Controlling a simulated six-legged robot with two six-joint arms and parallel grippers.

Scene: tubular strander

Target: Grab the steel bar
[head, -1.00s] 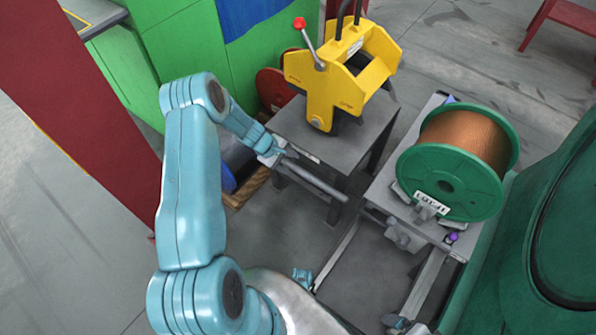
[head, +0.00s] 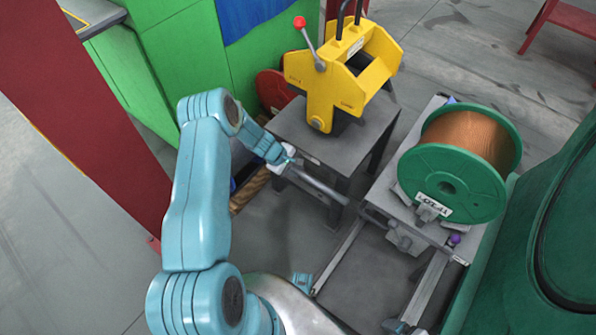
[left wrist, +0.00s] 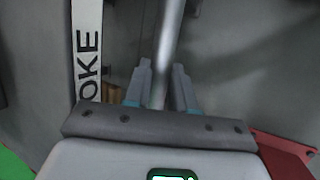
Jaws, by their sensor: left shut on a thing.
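The steel bar (head: 320,186) is a plain grey rod. In the head view it slants down to the right in front of the dark table's near edge. My left gripper (head: 290,166) is at the bar's upper left end. In the left wrist view the bar (left wrist: 169,45) runs up from between the two fingers of my left gripper (left wrist: 160,85), which is shut on it. The gripper hides the held end. I cannot tell whether the far end touches anything.
A yellow fixture (head: 335,88) with a red-knobbed lever stands on the dark table (head: 290,128). A green spool of copper wire (head: 452,183) sits on a grey cradle to the right. A dark red post (head: 75,110) stands at the left. Grey floor shows below the bar.

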